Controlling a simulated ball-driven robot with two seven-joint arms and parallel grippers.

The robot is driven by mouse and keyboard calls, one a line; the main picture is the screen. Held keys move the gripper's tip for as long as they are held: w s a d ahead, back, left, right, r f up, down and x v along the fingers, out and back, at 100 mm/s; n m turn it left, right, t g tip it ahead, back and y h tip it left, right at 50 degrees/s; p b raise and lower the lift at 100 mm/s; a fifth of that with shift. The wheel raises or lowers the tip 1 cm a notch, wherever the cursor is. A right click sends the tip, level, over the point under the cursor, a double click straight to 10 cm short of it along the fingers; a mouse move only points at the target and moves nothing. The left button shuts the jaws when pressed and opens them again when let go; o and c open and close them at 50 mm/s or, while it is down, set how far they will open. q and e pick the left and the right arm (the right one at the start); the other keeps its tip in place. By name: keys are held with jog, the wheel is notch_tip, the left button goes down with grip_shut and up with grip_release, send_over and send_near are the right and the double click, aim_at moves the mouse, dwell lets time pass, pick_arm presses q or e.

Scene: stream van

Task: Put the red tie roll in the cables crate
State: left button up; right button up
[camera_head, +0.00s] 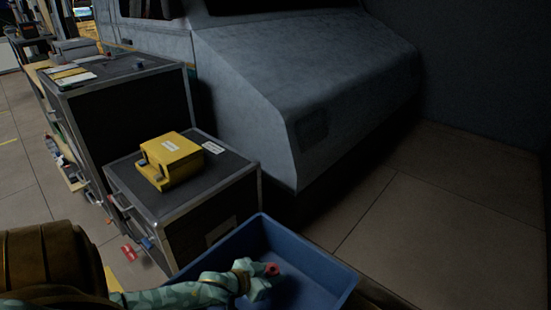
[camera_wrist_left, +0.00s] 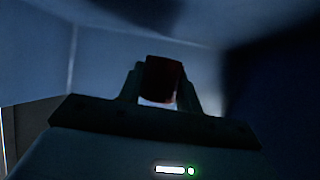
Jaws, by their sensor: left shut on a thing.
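I cannot tell whether the roll touches the crate floor. Blue walls (camera_wrist_left: 110,60) surround the gripper in the wrist view. My right gripper is not in view.
A dark case (camera_head: 228,193) with a yellow box (camera_head: 170,157) on top stands behind the crate to the left. A larger dark case (camera_head: 125,110) stands beyond it. The grey van (camera_head: 290,80) is behind. Bare floor (camera_head: 440,225) lies to the right.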

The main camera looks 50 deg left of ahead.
aim_at(267, 276)
pick_arm(q)
jog(key=shift+f, duration=0.85)
jog(key=shift+r, duration=0.15)
jog(key=shift+f+b, duration=0.35)
jog(key=shift+f, duration=0.25)
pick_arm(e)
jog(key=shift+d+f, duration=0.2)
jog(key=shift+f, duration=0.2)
pick_arm(q)
jog(key=o, duration=1)
jog(key=shift+c, duration=0.2)
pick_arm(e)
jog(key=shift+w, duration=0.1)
